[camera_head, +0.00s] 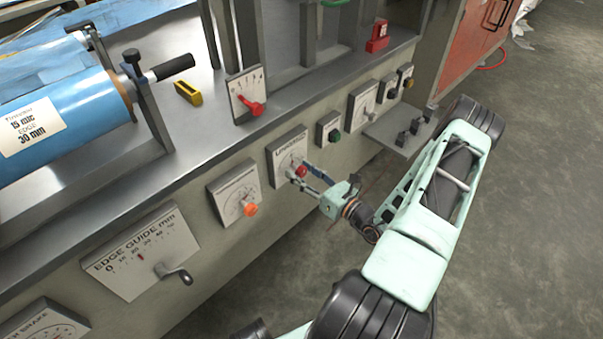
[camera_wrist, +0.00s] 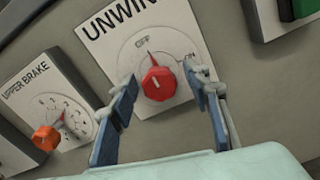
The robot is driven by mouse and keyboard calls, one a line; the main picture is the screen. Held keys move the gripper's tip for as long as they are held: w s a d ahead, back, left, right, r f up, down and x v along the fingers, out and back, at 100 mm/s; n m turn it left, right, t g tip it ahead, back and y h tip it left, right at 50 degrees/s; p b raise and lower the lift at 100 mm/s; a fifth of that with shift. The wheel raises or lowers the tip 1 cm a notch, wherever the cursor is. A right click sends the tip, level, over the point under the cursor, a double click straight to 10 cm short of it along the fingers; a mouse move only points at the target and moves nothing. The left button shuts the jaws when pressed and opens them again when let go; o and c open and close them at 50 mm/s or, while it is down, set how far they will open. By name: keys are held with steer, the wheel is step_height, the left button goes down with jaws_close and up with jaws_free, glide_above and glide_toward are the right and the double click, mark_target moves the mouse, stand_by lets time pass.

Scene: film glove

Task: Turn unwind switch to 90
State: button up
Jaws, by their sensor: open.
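The unwind switch is a red knob (camera_wrist: 158,84) on a white plate (camera_wrist: 180,27) marked "UNWIN…", with an "OFF" mark above the knob and an "ON" mark to its upper right. My gripper (camera_wrist: 160,90) is open, with one blue-padded finger on each side of the knob and visible gaps to both. In the head view my gripper (camera_head: 297,174) is at the unwind plate (camera_head: 283,150), with the red knob (camera_head: 301,170) between its fingers.
An orange upper brake knob (camera_wrist: 46,138) is left of the unwind plate. A green button box (camera_head: 330,129) is to its right. The edge guide plate (camera_head: 140,252) with its crank is farther left. A grey ledge (camera_head: 410,128) juts out at the right.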

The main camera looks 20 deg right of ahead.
steer(key=c, duration=1.2)
steer(key=shift+o, duration=0.2)
steer(key=shift+m, duration=0.3)
steer(key=m+p, duration=0.2)
steer(key=m, duration=0.1)
steer(key=shift+r, duration=0.1)
steer(key=m+p, duration=0.1)
steer(key=m, duration=0.4)
steer(key=shift+p, duration=0.35)
steer(key=m+p, duration=0.1)
steer(key=m, duration=0.3)
steer(key=shift+a, duration=0.1)
steer(key=m, duration=0.5)
steer(key=shift+p, duration=0.35)
steer(key=shift+m, duration=0.3)
